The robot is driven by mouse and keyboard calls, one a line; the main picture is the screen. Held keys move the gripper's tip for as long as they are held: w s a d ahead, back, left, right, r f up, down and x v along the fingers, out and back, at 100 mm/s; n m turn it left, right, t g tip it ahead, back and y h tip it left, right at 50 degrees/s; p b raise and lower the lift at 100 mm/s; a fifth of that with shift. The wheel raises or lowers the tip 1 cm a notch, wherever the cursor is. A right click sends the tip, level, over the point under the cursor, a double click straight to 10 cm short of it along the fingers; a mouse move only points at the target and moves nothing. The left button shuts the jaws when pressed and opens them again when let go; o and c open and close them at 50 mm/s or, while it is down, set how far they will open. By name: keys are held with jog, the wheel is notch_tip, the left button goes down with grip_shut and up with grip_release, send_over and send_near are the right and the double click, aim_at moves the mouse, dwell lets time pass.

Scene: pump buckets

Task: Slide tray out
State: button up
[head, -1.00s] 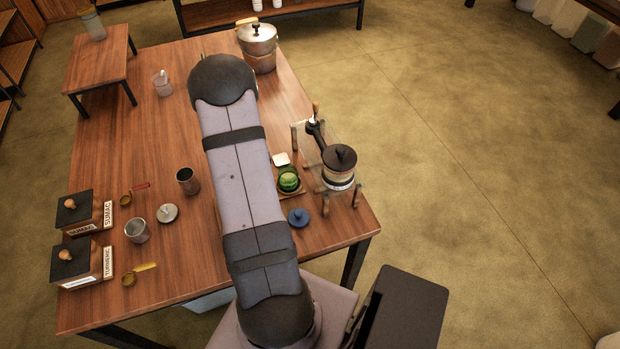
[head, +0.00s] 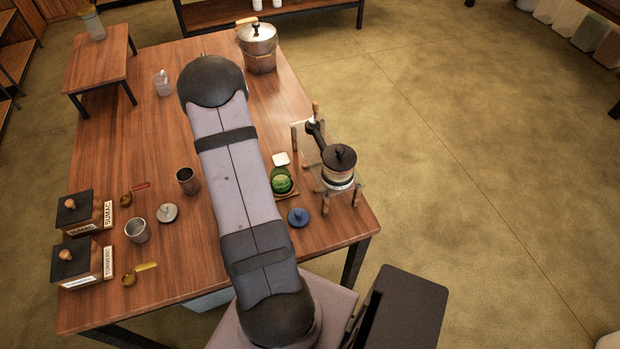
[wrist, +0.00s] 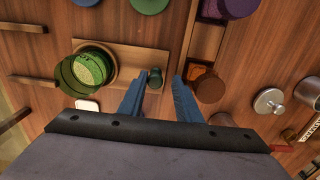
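A flat wooden tray (wrist: 127,51) lies on the table in the wrist view, with a round green container (wrist: 88,70) at its left end. A small dark green knob (wrist: 155,77) stands at its right end. My gripper (wrist: 158,82) is open, with one blue finger on each side of the knob in the picture. I cannot tell whether the fingers touch it. In the head view the green container (head: 282,181) sits on the tray (head: 291,194), right of my arm. My arm hides the gripper there.
A narrow wooden box (wrist: 203,40) with purple and orange contents and a brown round-topped piece (wrist: 209,89) are close right of the fingers.

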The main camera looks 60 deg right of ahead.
jog(key=shift+s+d, duration=0.15)
jog(key=shift+s, duration=0.05)
dwell(0.6)
jog(key=shift+r+p, duration=2.95)
jog(key=shift+r, duration=0.6)
